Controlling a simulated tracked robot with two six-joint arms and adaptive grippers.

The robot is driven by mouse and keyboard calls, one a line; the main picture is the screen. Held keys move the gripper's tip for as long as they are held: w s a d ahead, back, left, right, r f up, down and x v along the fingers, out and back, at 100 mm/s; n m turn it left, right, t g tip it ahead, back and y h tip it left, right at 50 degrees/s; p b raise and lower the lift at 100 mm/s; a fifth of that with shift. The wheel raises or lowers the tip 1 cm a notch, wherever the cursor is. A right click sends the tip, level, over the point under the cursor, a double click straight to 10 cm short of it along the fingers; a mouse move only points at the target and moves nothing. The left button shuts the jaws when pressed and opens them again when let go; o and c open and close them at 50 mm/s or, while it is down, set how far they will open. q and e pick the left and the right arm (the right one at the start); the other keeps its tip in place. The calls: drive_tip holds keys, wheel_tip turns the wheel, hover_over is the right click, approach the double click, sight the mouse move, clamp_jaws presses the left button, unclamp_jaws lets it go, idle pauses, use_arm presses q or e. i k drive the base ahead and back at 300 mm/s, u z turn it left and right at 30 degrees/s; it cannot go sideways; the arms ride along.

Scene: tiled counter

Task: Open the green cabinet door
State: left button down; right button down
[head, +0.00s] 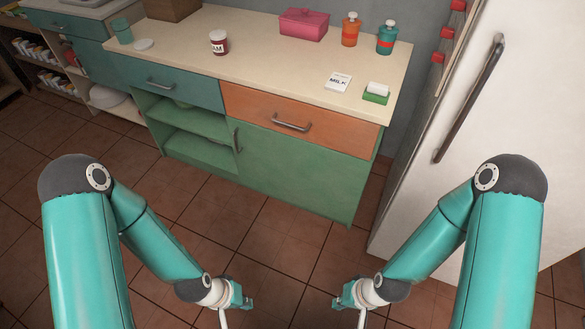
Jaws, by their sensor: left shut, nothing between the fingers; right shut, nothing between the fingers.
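The green cabinet door (292,172) is shut, at the lower right of the counter unit, below an orange drawer. Its dark vertical handle (238,140) is at the door's upper left edge, beside open green shelves. My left gripper (247,303) is shut and empty, low over the tiled floor in front of the cabinet. My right gripper (338,303) is shut and empty, to the right of the left one. Both are well apart from the door and its handle.
An orange drawer (258,107) and a teal drawer (190,92) are shut under the cream countertop (260,62). A white fridge (510,130) with a long handle stands at the right. Tiled floor (285,235) lies clear before the cabinet.

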sight(330, 182)
drive_tip(key=u, duration=0.05)
drive_tip(key=i, duration=0.3)
drive_tip(key=u, duration=0.4)
drive_tip(key=k, duration=1.2)
drive_tip(key=u, duration=0.95)
drive_tip(key=i, duration=2.15)
drive_tip(key=z, duration=0.55)
